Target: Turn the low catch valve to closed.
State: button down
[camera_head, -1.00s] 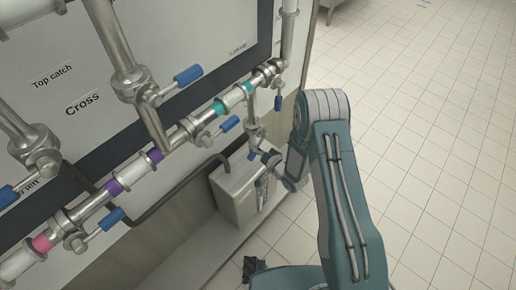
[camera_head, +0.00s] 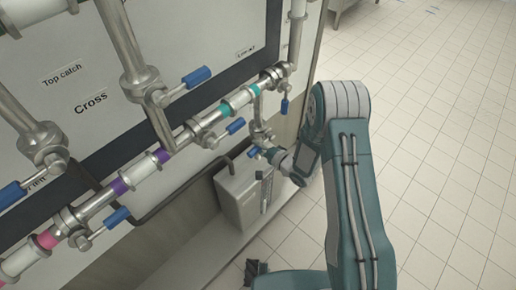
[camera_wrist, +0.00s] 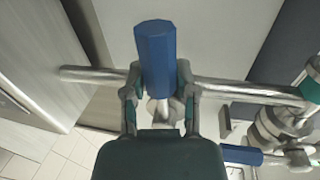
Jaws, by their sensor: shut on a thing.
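My gripper (camera_head: 270,154) is at the lower pipe branch, below the main horizontal pipe. In the wrist view, the two fingers of my gripper (camera_wrist: 158,86) lie on either side of a blue valve handle (camera_wrist: 155,50) and are shut on it. The handle's end sticks out past the fingertips. In the head view, this handle (camera_head: 254,151) shows as a small blue piece at the fingers, partly hidden by them. A metal pipe (camera_wrist: 225,88) passes behind the handle. A small label (camera_head: 245,51), apparently "Low catch", is on the panel above; its print is blurred.
Other blue valve handles sit close by, at the upper pipe (camera_head: 197,77), the main pipe (camera_head: 235,126) and its right end (camera_head: 284,107). A grey box (camera_head: 238,195) stands below my gripper. The tiled floor (camera_head: 440,130) at right is open.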

jog(key=shift+w+d+r, duration=0.1)
jog(key=shift+w+r, duration=0.1)
jog(key=shift+w, duration=0.05)
jog(key=shift+c, duration=2)
grip_release()
jog(key=shift+f, duration=0.1)
jog(key=shift+s, duration=0.15)
jog(key=shift+s+d, duration=0.2)
jog(key=shift+d, duration=0.1)
jog(key=v, duration=1.1)
jog(key=shift+w, duration=0.1)
